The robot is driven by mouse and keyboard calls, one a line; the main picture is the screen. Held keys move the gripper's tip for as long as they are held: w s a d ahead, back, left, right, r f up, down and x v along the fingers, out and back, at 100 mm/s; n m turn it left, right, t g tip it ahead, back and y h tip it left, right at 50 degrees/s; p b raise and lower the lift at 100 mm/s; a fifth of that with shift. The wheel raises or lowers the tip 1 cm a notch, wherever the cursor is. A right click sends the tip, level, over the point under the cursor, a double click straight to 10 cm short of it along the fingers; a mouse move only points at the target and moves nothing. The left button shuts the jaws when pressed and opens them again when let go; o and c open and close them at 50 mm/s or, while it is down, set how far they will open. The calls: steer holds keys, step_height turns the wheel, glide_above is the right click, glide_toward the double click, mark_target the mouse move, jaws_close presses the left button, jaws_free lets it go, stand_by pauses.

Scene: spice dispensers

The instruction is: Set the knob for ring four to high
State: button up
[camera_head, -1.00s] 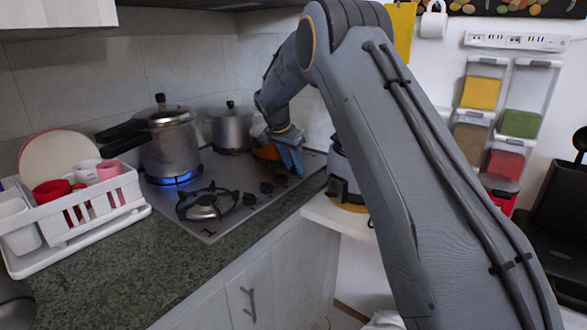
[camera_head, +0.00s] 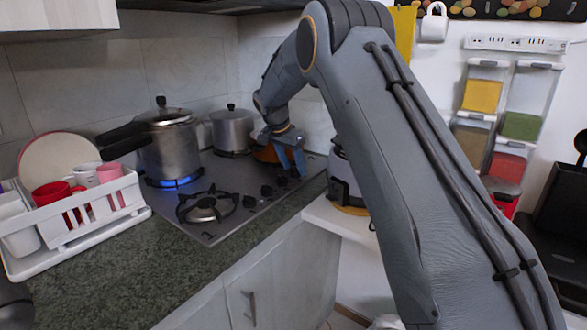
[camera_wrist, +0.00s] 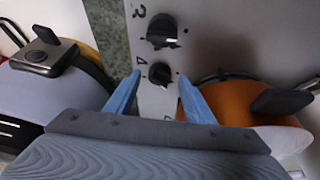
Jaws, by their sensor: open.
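The knob for ring four (camera_wrist: 159,73) is a small round black knob beside a printed 4 in the wrist view. It sits on the grey metal hob panel (camera_wrist: 190,55). My gripper (camera_wrist: 158,80) is open, with one blue fingertip on each side of this knob. I cannot tell whether either fingertip touches it. In the head view my gripper (camera_head: 292,168) is over the right end of the knob row, hiding part of it.
Another black knob (camera_wrist: 162,30), by the printed 3, is close by. An orange pan (camera_wrist: 235,100) lies near one finger. A pressure cooker (camera_head: 168,145) stands over a lit blue flame. A steel pot (camera_head: 233,130) is at the back.

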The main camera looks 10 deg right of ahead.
steer(key=b+v, duration=0.1)
steer(key=v, duration=0.6)
steer(key=shift+f, duration=0.15)
steer(key=s+d+f+n+g+y, duration=0.1)
steer(key=s+f+n, duration=0.2)
steer(key=s, duration=1.2)
steer(key=s+d+f+n+y, duration=0.1)
steer(key=s+f+n, duration=0.3)
steer(key=s, duration=1.1)
steer(key=s+d+f+n+g+y, duration=0.1)
steer(key=s+f+n, duration=0.2)
steer(key=s, duration=1.2)
step_height(320, 180, down, 3)
steer(key=shift+n+g+y, duration=0.3)
